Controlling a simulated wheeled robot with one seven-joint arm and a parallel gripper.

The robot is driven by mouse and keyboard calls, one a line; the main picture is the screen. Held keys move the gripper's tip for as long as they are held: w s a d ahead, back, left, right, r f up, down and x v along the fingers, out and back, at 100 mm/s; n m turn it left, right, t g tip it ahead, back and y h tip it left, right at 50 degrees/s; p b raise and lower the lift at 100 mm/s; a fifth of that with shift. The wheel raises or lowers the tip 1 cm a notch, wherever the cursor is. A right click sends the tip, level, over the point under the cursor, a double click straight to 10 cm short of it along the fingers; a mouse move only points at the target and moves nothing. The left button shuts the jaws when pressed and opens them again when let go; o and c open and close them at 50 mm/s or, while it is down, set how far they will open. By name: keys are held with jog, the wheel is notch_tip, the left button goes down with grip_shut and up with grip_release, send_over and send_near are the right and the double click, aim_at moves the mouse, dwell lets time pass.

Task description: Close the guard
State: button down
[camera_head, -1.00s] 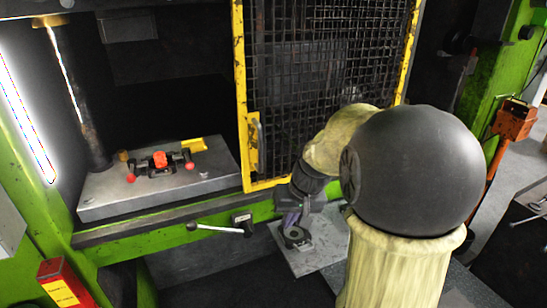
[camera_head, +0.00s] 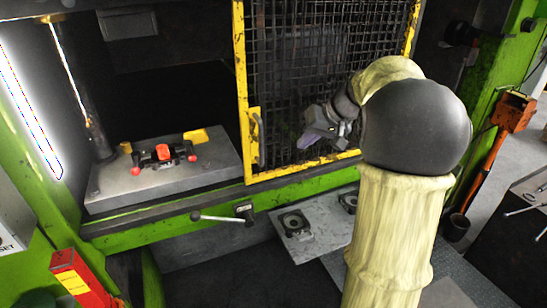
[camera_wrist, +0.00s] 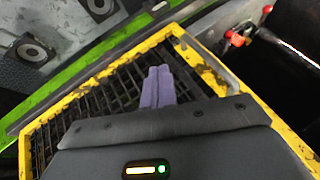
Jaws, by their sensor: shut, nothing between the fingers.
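The guard (camera_head: 239,75) is a yellow-framed mesh panel. It covers the right part of the press opening, and the left part stands uncovered. Its grey handle (camera_head: 260,138) is on the left yellow upright. In the wrist view the guard's yellow frame (camera_wrist: 95,81) fills the middle, with the handle (camera_wrist: 213,67) right of the fingers. My gripper (camera_head: 308,138) is in front of the lower mesh, right of the handle and apart from it. In the wrist view its purple fingers (camera_wrist: 158,85) are together and empty, over the mesh.
In the uncovered part, a grey die block (camera_head: 200,178) carries a red-tipped fixture (camera_head: 164,154). A lever (camera_head: 222,218) sticks out below on the green beam. A grey plate with round parts (camera_head: 300,246) lies below the guard. An orange box (camera_head: 514,114) stands at right.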

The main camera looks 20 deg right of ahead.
jog(key=w+a+f+p, duration=0.4)
jog(key=a+f, duration=0.3)
jog(key=shift+w+p, duration=0.3)
jog(key=shift+w+a, duration=0.1)
jog(key=shift+a, duration=0.15)
